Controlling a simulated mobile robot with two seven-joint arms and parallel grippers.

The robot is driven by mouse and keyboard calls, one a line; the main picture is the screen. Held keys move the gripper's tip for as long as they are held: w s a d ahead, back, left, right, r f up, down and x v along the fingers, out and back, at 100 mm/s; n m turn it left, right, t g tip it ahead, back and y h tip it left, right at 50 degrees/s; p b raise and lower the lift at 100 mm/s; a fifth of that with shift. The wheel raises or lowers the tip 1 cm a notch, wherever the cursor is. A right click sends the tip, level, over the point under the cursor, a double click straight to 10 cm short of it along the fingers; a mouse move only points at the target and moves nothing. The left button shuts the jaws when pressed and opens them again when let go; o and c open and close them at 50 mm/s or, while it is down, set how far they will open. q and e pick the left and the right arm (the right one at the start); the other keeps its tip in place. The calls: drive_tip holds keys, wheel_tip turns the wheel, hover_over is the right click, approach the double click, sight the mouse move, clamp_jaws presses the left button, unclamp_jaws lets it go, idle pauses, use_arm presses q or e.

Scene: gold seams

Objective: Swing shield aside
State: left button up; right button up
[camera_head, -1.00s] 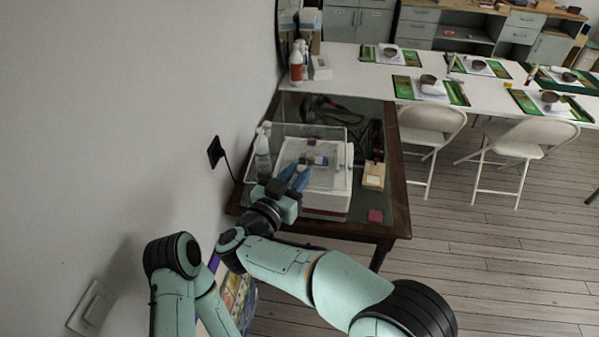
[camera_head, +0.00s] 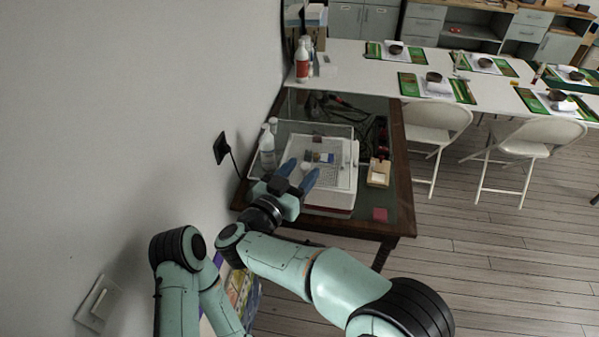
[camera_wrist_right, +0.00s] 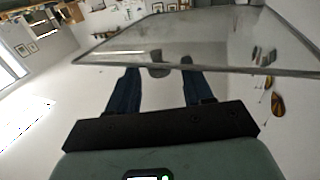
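The shield is a clear, thin-framed panel (camera_head: 308,127) standing over a white tray unit (camera_head: 345,190) on the dark table. In the right wrist view the shield (camera_wrist_right: 215,45) spans the top, with its dark edge crossing just beyond my fingertips. My right gripper (camera_head: 304,166) has its two blue fingers spread at the near side of the shield. It is open and empty in the right wrist view (camera_wrist_right: 160,75). A small grey knob-like piece (camera_wrist_right: 158,68) shows between the fingertips; I cannot tell whether they touch it. My left gripper is not in view.
A clear bottle (camera_head: 267,150) stands left of the tray, close to the wall. A wooden block holder (camera_head: 379,173) and a pink square (camera_head: 380,214) lie at the right. Dark cables (camera_head: 335,104) lie behind. White chairs (camera_head: 437,122) stand right of the table.

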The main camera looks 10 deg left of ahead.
use_arm(q)
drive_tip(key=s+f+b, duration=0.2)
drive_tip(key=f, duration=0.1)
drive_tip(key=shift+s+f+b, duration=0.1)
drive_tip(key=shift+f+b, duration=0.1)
drive_tip(key=shift+b, duration=0.15)
use_arm(e)
drive_tip(key=v, duration=1.3)
drive_tip(key=shift+s, duration=0.2)
drive_tip(key=shift+a, duration=0.1)
